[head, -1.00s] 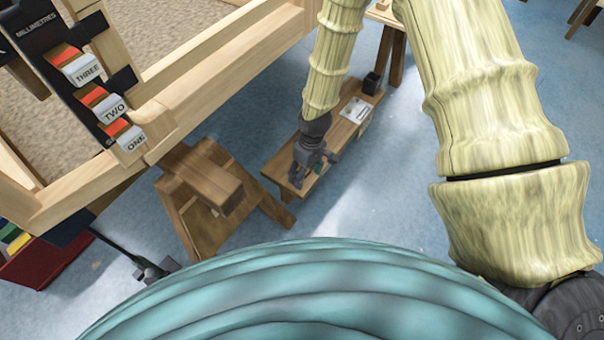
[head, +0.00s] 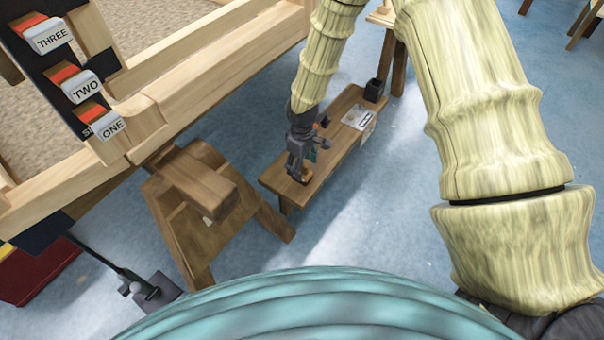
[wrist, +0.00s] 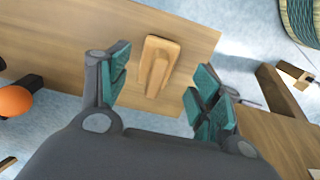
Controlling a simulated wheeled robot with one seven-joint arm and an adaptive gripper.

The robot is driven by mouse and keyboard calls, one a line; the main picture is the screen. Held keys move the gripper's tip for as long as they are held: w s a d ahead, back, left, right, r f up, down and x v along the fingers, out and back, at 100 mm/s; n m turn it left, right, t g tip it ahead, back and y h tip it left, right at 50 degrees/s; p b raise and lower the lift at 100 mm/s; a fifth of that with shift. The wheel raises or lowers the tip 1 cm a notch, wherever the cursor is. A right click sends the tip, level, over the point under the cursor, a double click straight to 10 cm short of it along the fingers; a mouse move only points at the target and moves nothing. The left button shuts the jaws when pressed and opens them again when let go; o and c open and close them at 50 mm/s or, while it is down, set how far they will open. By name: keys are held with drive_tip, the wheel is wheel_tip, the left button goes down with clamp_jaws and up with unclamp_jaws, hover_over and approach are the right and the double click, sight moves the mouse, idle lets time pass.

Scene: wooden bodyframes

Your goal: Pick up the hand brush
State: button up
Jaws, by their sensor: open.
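The hand brush (wrist: 157,66), a light wooden block with a raised grip, lies on the wooden bench (wrist: 190,35) in the wrist view. In the head view, a small brown shape that looks like the brush (head: 304,178) shows low by my fingers at the bench's near end. My gripper (wrist: 158,78) is open and empty, its teal-padded fingers on either side of the brush in the picture. In the head view my gripper (head: 301,163) is over the near end of the bench. The exact height gap cannot be told.
An orange ball-shaped thing (wrist: 14,101) with dark parts lies left in the wrist view. A paper sheet (head: 357,117) and a dark cup (head: 374,89) are farther along the bench. A wooden trestle (head: 200,195) and large timber frame (head: 200,90) stand to the left.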

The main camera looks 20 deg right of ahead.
drive_tip(key=shift+w+f+b, duration=0.2)
drive_tip(key=shift+f+b, duration=0.95)
drive_tip(key=shift+f, duration=1.6)
drive_tip(key=c, duration=1.2)
drive_tip(key=shift+r, duration=0.15)
drive_tip(key=shift+r+p, duration=0.3)
drive_tip(key=shift+r, duration=0.05)
drive_tip(key=r+p, duration=0.1)
drive_tip(key=r, duration=0.2)
drive_tip(key=shift+s, duration=0.2)
drive_tip(key=s+a+p, duration=0.1)
drive_tip(key=s, duration=0.4)
drive_tip(key=s+a+p, duration=0.1)
drive_tip(key=s, duration=0.4)
drive_tip(key=s+a+r+p, duration=0.1)
drive_tip(key=s+a, duration=0.1)
drive_tip(key=s, duration=0.3)
drive_tip(key=shift+a, duration=0.1)
